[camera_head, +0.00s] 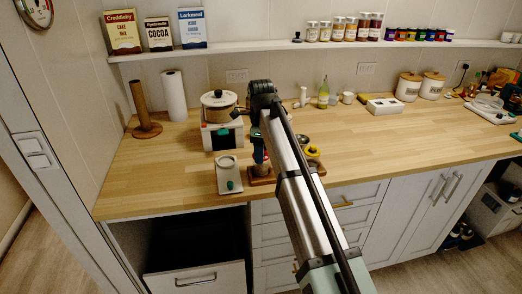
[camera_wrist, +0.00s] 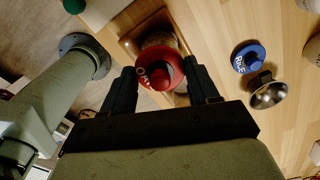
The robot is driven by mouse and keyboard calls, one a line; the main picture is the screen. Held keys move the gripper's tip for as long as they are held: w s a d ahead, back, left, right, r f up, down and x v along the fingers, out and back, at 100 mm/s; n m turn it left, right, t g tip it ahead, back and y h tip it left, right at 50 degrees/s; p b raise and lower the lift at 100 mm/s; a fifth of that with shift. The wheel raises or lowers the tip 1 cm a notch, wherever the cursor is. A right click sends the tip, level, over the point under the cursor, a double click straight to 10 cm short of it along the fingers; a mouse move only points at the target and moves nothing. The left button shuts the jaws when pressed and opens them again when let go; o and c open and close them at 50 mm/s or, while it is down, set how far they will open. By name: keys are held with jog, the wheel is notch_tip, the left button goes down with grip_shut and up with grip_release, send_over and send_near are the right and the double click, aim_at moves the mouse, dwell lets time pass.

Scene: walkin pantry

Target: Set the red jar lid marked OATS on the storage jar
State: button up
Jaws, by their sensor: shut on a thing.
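The red lid (camera_wrist: 160,70) with white lettering, partly readable as OA, is held between the two dark fingers of my gripper (camera_wrist: 162,82) in the wrist view. The storage jar (camera_wrist: 155,39) shows just beyond the lid, standing on a wooden board (camera_wrist: 131,45). The lid overlaps the jar and hides part of it; I cannot tell whether they touch. In the head view my gripper (camera_head: 260,153) points down over the wooden board (camera_head: 258,182) near the counter's front edge. My arm and gripper hide most of the lid and jar there.
A blue lettered lid (camera_wrist: 248,57) and a shiny metal bowl (camera_wrist: 268,95) lie to the right in the wrist view. A pale scale-like tray (camera_head: 229,180) and a pot on a white stand (camera_head: 222,137) are left of my gripper.

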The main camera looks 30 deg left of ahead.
jog(key=shift+f, duration=0.35)
jog(key=o, duration=1.3)
jog(key=shift+r, duration=0.15)
jog(key=shift+r, duration=3.3)
